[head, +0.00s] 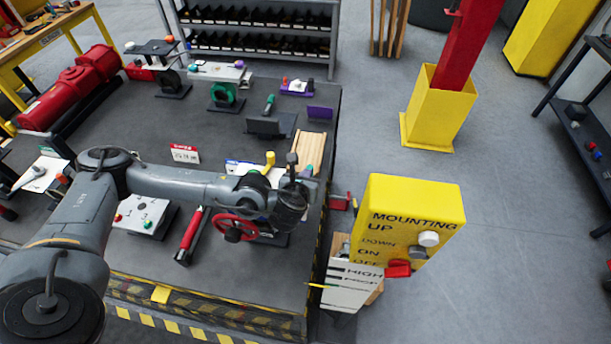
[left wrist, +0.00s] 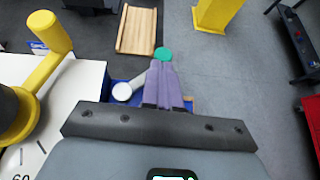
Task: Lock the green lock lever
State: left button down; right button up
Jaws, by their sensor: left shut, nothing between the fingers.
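A round green tip (left wrist: 163,54), which looks like the end of the green lock lever, shows just past my left fingertips in the left wrist view. It touches or nearly touches them; I cannot tell which. My left gripper (left wrist: 164,66) has purple fingers pressed together with nothing between them. The fingers hide whatever lies below the green tip. A white round knob (left wrist: 122,92) on a blue base sits just left of the fingers. My right gripper is not in view.
A yellow handle (left wrist: 48,32) stands left of the gripper, beside a white dial plate (left wrist: 65,115); the handle also shows in the head view (head: 269,160). A wooden tray (left wrist: 137,30) lies beyond. A red handwheel (head: 235,226) and a yellow control box (head: 412,215) are nearby.

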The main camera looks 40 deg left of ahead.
pick_arm(q)
jog(key=shift+w+a+r+n+g+y+p, duration=0.15)
jog(key=shift+w+a+n+g+y+p, duration=0.2)
jog(key=shift+n+y+p, duration=0.3)
jog(key=shift+w+f+n+g+y+p, duration=0.1)
jog(key=shift+f+n+g+y+p, duration=0.15)
jog(key=shift+n+p, duration=0.15)
jog(key=shift+a, duration=0.1)
jog(key=shift+f, duration=0.1)
